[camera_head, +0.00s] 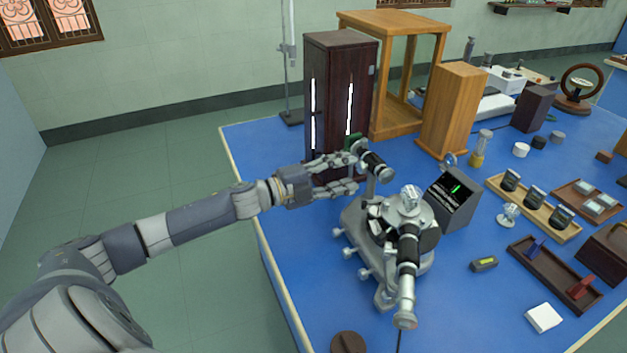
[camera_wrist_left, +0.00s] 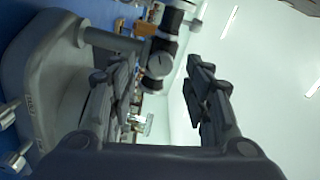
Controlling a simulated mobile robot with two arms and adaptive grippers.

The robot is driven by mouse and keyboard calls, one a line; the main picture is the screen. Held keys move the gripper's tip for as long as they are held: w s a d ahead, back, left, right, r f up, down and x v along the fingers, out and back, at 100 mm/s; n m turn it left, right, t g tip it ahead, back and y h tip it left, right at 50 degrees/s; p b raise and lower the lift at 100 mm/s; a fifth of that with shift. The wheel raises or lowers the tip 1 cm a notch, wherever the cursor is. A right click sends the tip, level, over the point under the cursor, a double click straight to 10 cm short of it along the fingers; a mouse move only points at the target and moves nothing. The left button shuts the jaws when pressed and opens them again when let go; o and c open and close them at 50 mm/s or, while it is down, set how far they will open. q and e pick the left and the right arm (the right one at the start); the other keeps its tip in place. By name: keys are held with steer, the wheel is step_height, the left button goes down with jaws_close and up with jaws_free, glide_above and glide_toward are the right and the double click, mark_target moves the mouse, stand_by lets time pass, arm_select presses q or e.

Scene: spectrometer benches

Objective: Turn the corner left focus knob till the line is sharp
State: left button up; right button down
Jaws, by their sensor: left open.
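The grey spectrometer (camera_head: 404,220) stands near the corner of the blue bench. Its black-and-silver left tube (camera_head: 375,164) sits at the back, and another tube (camera_head: 408,255) points toward the front. In the left wrist view, a round dark knob (camera_wrist_left: 160,66) on the side of a tube shows in the gap between my fingers; I cannot tell whether either finger touches it. My left gripper (camera_head: 353,174) is open beside the left tube. A dark screen (camera_head: 454,200) behind the spectrometer shows a small green line; its sharpness is too small to judge. My right gripper is out of view.
A dark wooden cabinet (camera_head: 333,110) with lit slits stands close behind my left gripper. A wooden frame box (camera_head: 380,20) and a wooden block (camera_head: 452,108) stand beyond it. Wooden trays (camera_head: 533,213) lie to the right. A brown disc (camera_head: 348,342) lies at the front edge.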

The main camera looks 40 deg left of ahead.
arm_select(q)
steer(key=v, duration=0.9)
steer(key=shift+s, duration=0.15)
steer(key=shift+a, duration=0.1)
stand_by(0.5)
